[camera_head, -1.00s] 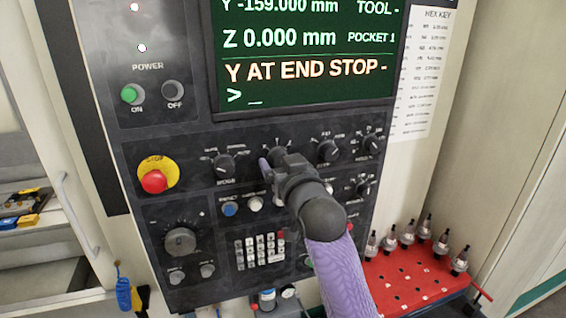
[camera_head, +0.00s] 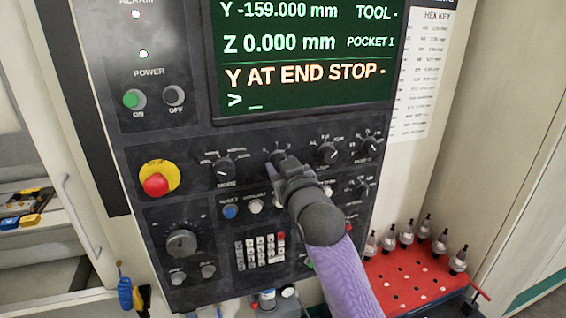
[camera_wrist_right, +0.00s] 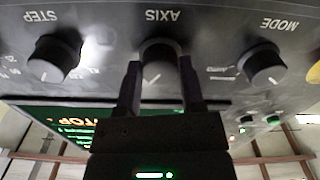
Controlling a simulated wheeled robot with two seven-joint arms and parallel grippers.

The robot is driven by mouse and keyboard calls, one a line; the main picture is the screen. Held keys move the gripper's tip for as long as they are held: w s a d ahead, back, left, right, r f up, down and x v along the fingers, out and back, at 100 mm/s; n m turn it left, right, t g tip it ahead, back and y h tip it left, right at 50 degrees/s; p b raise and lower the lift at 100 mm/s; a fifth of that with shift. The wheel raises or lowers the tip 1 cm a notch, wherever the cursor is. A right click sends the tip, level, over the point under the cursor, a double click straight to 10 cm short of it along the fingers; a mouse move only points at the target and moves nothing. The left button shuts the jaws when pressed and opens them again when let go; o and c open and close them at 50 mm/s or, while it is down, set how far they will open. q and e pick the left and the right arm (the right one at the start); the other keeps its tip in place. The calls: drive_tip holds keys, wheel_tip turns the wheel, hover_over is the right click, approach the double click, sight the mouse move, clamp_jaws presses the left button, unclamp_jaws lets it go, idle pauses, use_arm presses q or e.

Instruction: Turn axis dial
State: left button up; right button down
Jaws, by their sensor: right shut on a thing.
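The axis dial (camera_head: 277,155) is a dark round knob in the upper row of the black control panel, below the screen. It shows upside down in the right wrist view (camera_wrist_right: 161,58), under the label AXIS, with a white pointer line on its face. My right gripper (camera_head: 283,163) is shut on this dial. In the right wrist view its two fingers (camera_wrist_right: 160,68) lie one on each side of the knob. In the head view the gripper covers part of the dial. The screen (camera_head: 300,60) reads "Y AT END STOP -". My left gripper is not in view.
The mode dial (camera_head: 222,171) is left of the axis dial and the step dial (camera_head: 327,152) is right of it. A red stop button (camera_head: 156,184) sits at the panel's left. A red rack (camera_head: 400,280) with several tool holders stands lower right.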

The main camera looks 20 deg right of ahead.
drive_tip(key=shift+n+p, duration=1.85)
drive_tip(key=shift+n, duration=1.65)
drive_tip(key=shift+c, duration=1)
unclamp_jaws()
drive_tip(key=s+b, duration=0.1)
drive_tip(key=s, duration=0.9)
drive_tip(key=shift+d+b, duration=0.2)
drive_tip(key=shift+b, duration=0.2)
